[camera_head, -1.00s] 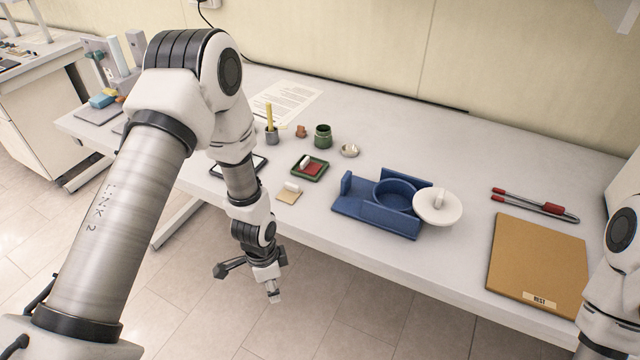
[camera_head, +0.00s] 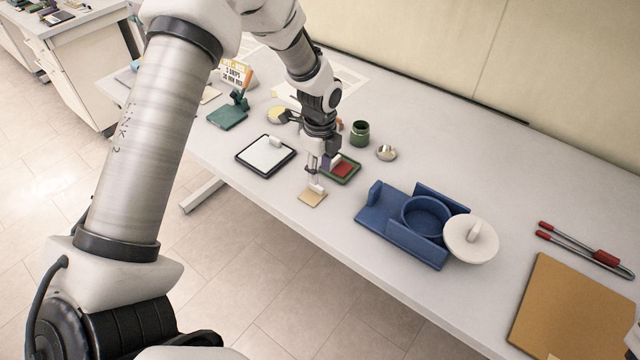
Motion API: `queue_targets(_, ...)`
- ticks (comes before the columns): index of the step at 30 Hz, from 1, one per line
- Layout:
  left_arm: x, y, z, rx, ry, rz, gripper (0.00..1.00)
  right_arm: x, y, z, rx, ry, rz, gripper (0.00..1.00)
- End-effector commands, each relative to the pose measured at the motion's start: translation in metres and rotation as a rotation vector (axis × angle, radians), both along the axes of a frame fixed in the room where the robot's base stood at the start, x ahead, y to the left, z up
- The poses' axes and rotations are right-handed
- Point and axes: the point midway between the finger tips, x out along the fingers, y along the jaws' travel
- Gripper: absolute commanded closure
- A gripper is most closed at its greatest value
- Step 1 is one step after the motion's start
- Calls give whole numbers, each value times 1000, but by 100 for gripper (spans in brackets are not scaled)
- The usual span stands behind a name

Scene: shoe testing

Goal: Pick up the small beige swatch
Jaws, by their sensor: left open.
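The small beige swatch (camera_head: 311,199) lies flat near the front edge of the table, with a small white grip on its top. My left gripper (camera_head: 314,180) points down right over the swatch, its fingertips close to the white grip. It is open; I cannot tell whether the fingers touch the grip. My left arm partly hides the things behind it. My right gripper is not in view.
A green-rimmed tray with a red pad (camera_head: 345,171) sits just right of the gripper. A black-framed white pad (camera_head: 266,155) lies to the left. A blue holder (camera_head: 392,213) and a white lid (camera_head: 470,243) stand right. The table's front edge is close.

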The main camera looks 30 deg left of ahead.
Motion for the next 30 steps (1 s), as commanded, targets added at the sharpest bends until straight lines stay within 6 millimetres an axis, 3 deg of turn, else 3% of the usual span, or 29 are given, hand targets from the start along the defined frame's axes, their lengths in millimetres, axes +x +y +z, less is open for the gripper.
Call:
queue_targets(6, -3, 7, -31, -1, 4, 3, 59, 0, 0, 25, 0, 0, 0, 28)
queue_targets(9, -2, 6, -48, 0, 1, 1, 59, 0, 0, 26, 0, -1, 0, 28)
queue_targets(16, -2, 6, -55, 0, -1, 1, 59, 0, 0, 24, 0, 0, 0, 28)
queue_targets(17, -2, 6, -55, 0, -1, 1, 63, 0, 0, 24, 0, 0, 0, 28)
queue_targets(18, -2, 6, -54, 0, -1, 1, 76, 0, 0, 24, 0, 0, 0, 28)
queue_targets(21, -2, 6, -54, 0, -1, 2, 100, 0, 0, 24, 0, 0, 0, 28)
queue_targets(30, -1, 6, -54, 0, -2, 2, 100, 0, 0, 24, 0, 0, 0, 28)
